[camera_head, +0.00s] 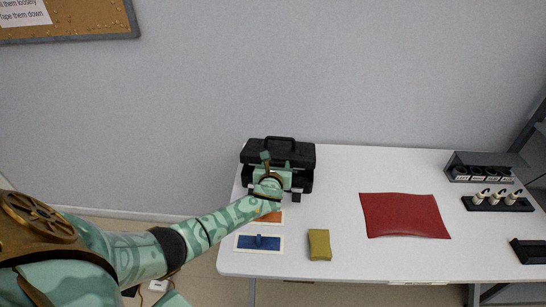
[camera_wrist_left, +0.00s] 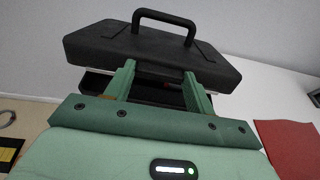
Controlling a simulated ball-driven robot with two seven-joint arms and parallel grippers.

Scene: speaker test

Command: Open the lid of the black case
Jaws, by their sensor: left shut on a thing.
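The black case (camera_head: 303,180) stands at the table's back left edge. Its lid (camera_head: 300,152), with a carrying handle on top, appears raised at the front, with a gap below it. In the left wrist view the lid (camera_wrist_left: 150,47) fills the top, and part of the dark case body (camera_wrist_left: 95,84) shows beneath. My left gripper (camera_head: 275,166) is at the front of the case, its fingers (camera_wrist_left: 158,76) reaching to the lid's front edge and shut on it. The fingertips' contact is partly hidden. My right gripper is not in view.
On the white table (camera_head: 350,260) are an orange-edged card (camera_head: 270,217), a blue-marked card (camera_head: 260,243), a yellow sponge-like block (camera_head: 319,245) and a red mat (camera_head: 404,216). Black racks (camera_head: 497,205) stand at the right. The wall is close behind the case.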

